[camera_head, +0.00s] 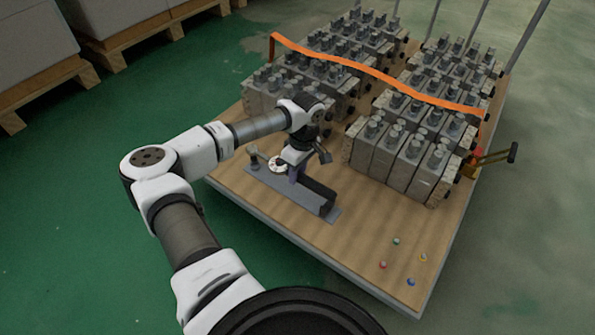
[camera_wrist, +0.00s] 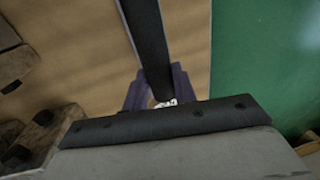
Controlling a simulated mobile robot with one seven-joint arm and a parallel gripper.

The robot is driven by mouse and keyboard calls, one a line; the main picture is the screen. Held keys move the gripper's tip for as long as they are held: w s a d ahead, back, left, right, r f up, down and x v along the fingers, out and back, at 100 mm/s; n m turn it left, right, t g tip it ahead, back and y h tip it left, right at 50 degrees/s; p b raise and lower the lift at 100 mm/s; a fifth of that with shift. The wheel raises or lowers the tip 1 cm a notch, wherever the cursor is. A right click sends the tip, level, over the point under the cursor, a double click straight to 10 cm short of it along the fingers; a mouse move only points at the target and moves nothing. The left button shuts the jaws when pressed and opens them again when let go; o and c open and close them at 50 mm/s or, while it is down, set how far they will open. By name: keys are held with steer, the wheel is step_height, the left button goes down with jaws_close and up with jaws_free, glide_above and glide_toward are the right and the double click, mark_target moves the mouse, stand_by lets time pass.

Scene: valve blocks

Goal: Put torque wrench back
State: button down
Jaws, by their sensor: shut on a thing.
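The torque wrench has a long dark handle (camera_head: 319,194) and a pale round dial (camera_head: 278,164) at its other end. My gripper (camera_head: 293,174) is shut on it between dial and handle. In the wrist view the dark handle (camera_wrist: 148,45) runs up from between my purple fingers (camera_wrist: 158,92), with a small white part showing near them. The wrench is above or on a flat grey holder plate (camera_head: 271,183) at the near left side of the wooden board. I cannot tell whether it touches the plate. My fingers hide part of the wrench.
Rows of grey valve blocks (camera_head: 405,150) stand on the wooden board (camera_head: 350,240), behind and right of my gripper. An orange strap (camera_head: 375,73) crosses them. Several small coloured pieces (camera_head: 396,241) lie at the front. A small upright post (camera_head: 254,157) stands by the plate's left end.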

steer(key=shift+f+b, duration=0.65)
steer(key=shift+f, duration=0.4)
steer(key=shift+f+b, duration=0.4)
steer(key=shift+f, duration=0.5)
steer(key=c, duration=1)
jaws_free()
steer(key=shift+c, duration=0.2)
step_height(320, 180, up, 14)
steer(key=w+d+p, duration=0.1)
steer(key=p, duration=0.3)
steer(key=shift+w+d, duration=0.25)
steer(key=shift+w, duration=0.1)
steer(key=shift+f, duration=0.1)
